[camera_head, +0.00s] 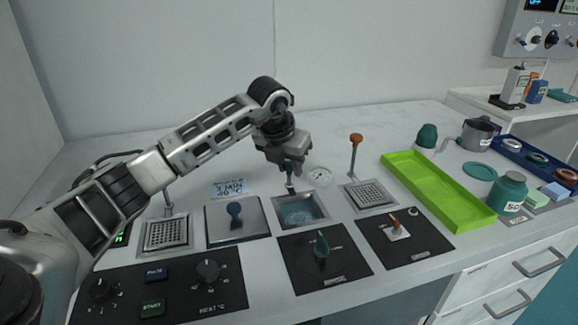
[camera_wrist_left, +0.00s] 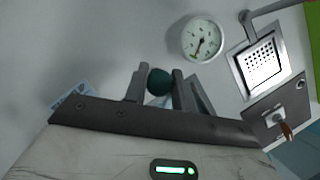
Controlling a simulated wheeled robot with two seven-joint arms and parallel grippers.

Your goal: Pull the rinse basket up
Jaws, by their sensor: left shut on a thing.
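My left gripper (camera_head: 290,168) is above the back of the rinse tank (camera_head: 302,211), a square metal well with bluish water in the middle of the counter. Its fingers are shut on the dark green knob of the rinse basket handle (camera_head: 290,183). In the left wrist view the round green knob (camera_wrist_left: 160,82) sits between the two fingers (camera_wrist_left: 158,88). The basket shows dimly in the water; how high it sits I cannot tell. My right gripper is not in view.
A gauge (camera_head: 320,176) stands close right of the handle. Control panels line the front.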

